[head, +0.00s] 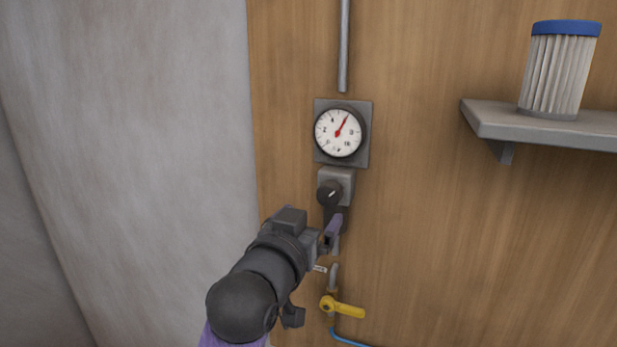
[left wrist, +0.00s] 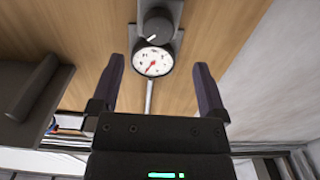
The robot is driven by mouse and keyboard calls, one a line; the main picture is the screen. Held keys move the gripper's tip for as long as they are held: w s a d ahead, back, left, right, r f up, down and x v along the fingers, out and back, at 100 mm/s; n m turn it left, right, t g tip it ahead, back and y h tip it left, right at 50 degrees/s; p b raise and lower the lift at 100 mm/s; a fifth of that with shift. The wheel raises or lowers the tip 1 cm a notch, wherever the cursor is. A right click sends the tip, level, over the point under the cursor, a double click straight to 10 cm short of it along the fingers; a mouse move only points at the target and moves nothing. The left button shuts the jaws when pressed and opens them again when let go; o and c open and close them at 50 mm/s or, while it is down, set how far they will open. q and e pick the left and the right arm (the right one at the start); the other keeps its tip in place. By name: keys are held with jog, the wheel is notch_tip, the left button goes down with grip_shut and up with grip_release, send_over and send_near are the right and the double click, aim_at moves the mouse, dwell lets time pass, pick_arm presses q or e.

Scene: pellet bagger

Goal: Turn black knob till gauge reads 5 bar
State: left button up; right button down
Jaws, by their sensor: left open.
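The black knob (head: 331,194) sits on a grey regulator block below the gauge, with a white pointer mark tilted up to the right. The round white gauge (head: 339,132) has a red needle pointing up and slightly right; its numbers are too small to read surely. My left gripper (head: 333,228) is just below the knob and apart from it. In the left wrist view the open left gripper (left wrist: 157,85) shows two fingers with nothing between them touching; the knob (left wrist: 156,27) and gauge (left wrist: 154,62) lie beyond the tips. My right gripper is not in view.
A yellow valve handle (head: 343,307) with a blue hose is below the gripper. A grey pipe (head: 344,45) runs down above the gauge. A grey shelf (head: 545,124) at the right holds a blue-capped pleated filter (head: 560,70). The wooden panel between is clear.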

aim_at(327, 198)
pick_arm(q)
jog(key=p+x, duration=0.1)
jog(key=x, duration=0.6)
jog(key=shift+f, duration=0.1)
jog(key=shift+w+d, duration=0.3)
jog(key=shift+w, duration=0.05)
jog(key=shift+f, duration=0.1)
jog(key=shift+c, duration=1.4)
jog(key=c, duration=1)
